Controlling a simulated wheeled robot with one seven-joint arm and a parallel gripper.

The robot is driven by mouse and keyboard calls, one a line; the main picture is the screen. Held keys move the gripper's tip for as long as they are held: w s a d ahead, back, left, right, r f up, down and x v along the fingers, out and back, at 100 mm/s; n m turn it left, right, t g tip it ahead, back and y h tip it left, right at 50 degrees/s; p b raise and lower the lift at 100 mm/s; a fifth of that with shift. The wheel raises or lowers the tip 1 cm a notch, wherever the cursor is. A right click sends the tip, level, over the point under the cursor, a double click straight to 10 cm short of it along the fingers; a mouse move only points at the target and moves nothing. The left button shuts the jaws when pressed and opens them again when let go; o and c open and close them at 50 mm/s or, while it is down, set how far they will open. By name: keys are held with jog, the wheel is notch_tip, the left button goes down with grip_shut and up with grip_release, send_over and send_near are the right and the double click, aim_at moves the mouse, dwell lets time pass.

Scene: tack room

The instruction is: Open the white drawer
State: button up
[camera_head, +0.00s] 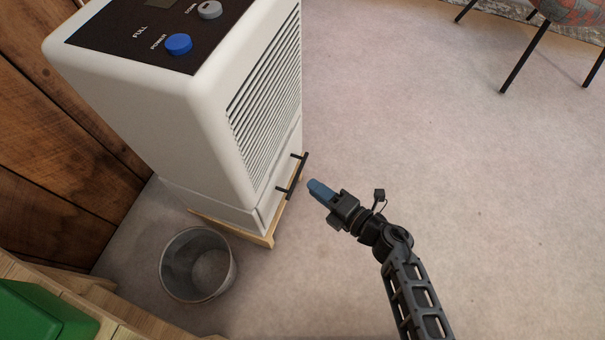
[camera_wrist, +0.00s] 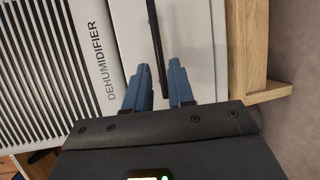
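The white drawer (camera_head: 270,206) is the low front section of a white dehumidifier (camera_head: 150,110); its front looks flush with the body. It carries a black bar handle (camera_head: 293,176). My gripper (camera_head: 314,187) is just right of the handle in the head view, with a small gap to it. In the wrist view, my gripper (camera_wrist: 158,66) has its two blue fingers apart, with the handle (camera_wrist: 154,35) showing in line with the space between them. I cannot tell whether a finger touches the handle. The drawer front (camera_wrist: 130,35) also shows there.
The dehumidifier stands on a low wooden base (camera_head: 262,241). A green object (camera_head: 40,315) is at lower left.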

aim_at(298, 175)
jog(key=shift+b+x, duration=1.5)
jog(key=shift+x, duration=2.1)
jog(key=shift+c, duration=0.5)
grip_shut()
